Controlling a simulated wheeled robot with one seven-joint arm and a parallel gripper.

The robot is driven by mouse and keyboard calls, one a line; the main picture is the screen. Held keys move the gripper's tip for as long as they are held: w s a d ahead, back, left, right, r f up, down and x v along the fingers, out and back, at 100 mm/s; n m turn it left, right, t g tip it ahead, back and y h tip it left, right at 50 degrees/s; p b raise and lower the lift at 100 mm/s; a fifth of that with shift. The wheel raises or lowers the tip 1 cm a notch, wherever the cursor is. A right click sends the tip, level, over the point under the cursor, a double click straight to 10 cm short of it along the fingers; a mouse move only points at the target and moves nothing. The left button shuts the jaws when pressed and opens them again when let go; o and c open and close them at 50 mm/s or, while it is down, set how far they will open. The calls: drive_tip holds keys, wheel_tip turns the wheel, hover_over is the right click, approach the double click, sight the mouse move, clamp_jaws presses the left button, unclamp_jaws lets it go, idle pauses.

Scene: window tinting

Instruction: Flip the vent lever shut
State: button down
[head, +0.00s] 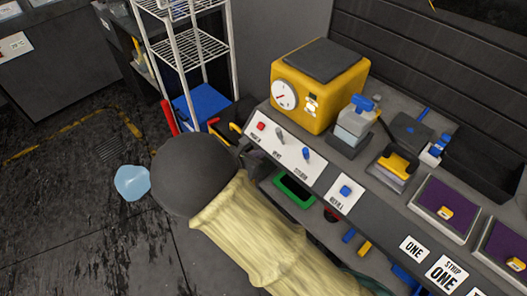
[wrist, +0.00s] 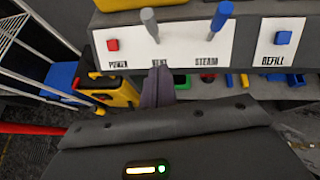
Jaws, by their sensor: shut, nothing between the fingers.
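The vent lever (wrist: 150,20) is a grey stick with a rounded knob on a white panel above the label "VENT". In the wrist view it stands up, leaning slightly left. The lever also shows in the head view (head: 280,135), between the red power button and the blue steam lever. My gripper (wrist: 158,72) is shut and empty, its dark fingertips just below the lever's base and overlapping the bottom of the label. Some depth between fingertips and panel cannot be judged.
The red power button (wrist: 112,45) is left of the lever, and the blue steam lever (wrist: 220,18) is to its right. Further right is the blue refill button (wrist: 283,38). A yellow machine with a dial (head: 320,90) stands behind the panel. A wire shelf (head: 190,48) is at the left.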

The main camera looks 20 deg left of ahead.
drive_tip(key=v, duration=0.4)
drive_tip(key=shift+s+a+f, duration=0.2)
drive_tip(key=shift+s+a, duration=0.1)
drive_tip(key=w+d+r+m+g+h, duration=0.15)
drive_tip(key=d+m+g, duration=0.25)
drive_tip(key=d+m, duration=0.5)
drive_tip(key=w+d+m+g+h, duration=0.1)
drive_tip(key=w+d+m+g, duration=0.2)
drive_tip(key=d, duration=0.9)
drive_tip(key=s+d+r+m+g+y, duration=0.1)
drive_tip(key=s+d+r+m+y, duration=0.1)
drive_tip(key=d+m, duration=0.7)
drive_tip(key=s+d+r+m+g+y, duration=0.1)
drive_tip(key=s+d+r+m+y, duration=0.2)
drive_tip(key=s+d+m, duration=0.3)
drive_tip(key=d+r+m, duration=0.1)
drive_tip(key=d+m, duration=0.3)
drive_tip(key=m, duration=0.3)
drive_tip(key=shift+r, duration=0.3)
drive_tip(key=shift+w, duration=0.1)
